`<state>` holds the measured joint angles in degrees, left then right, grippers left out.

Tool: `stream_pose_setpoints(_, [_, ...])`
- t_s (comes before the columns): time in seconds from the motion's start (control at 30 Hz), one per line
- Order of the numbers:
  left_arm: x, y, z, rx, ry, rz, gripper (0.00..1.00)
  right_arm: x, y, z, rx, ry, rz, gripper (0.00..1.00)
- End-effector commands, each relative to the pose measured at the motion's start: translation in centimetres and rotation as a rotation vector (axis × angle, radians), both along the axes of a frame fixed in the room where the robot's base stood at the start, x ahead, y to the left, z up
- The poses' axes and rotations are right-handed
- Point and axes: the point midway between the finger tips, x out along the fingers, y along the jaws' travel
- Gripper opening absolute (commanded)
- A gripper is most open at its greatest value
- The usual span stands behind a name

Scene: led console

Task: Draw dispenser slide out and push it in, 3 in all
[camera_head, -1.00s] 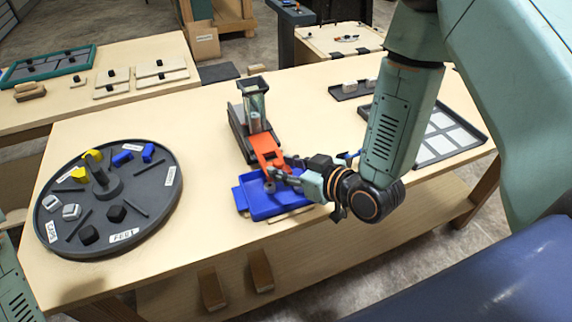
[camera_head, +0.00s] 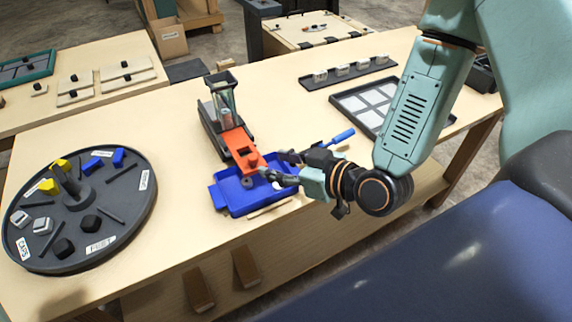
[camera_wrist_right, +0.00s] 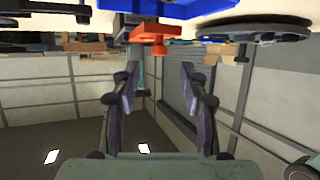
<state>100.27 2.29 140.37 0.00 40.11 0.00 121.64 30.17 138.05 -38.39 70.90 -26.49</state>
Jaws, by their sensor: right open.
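The dispenser (camera_head: 222,103) is a dark stand with a clear tube on the table. Its orange slide (camera_head: 237,142) sticks out at the front, over the edge of a blue tray (camera_head: 227,203). A small grey part (camera_head: 248,183) lies in the tray. My right gripper (camera_head: 272,166) is open and empty, close to the right of the slide's front end, over the tray. In the right wrist view the slide (camera_wrist_right: 160,33) shows upside down at the top, beyond the spread fingers (camera_wrist_right: 158,85). My left gripper is out of view.
A round dark turntable (camera_head: 130,200) with several yellow, blue, grey and black parts stands on the left. A blue-handled tool (camera_head: 342,136) lies right of the gripper. A dark tray of white squares (camera_head: 345,98) and a rack (camera_head: 310,82) stand behind.

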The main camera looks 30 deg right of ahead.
Motion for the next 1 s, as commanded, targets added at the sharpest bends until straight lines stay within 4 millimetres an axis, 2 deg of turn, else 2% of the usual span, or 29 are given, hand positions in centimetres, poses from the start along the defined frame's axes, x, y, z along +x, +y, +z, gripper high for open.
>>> stream_pose_setpoints(0.33, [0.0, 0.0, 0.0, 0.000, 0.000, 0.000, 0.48, -1.4, -0.6, 0.7, 0.004, -0.001, 0.000, 0.44])
stream_pose_setpoints(1.0, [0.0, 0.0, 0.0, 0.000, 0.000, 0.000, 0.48, -1.5, -0.6, 0.7, 0.002, -0.001, 0.003, 0.44])
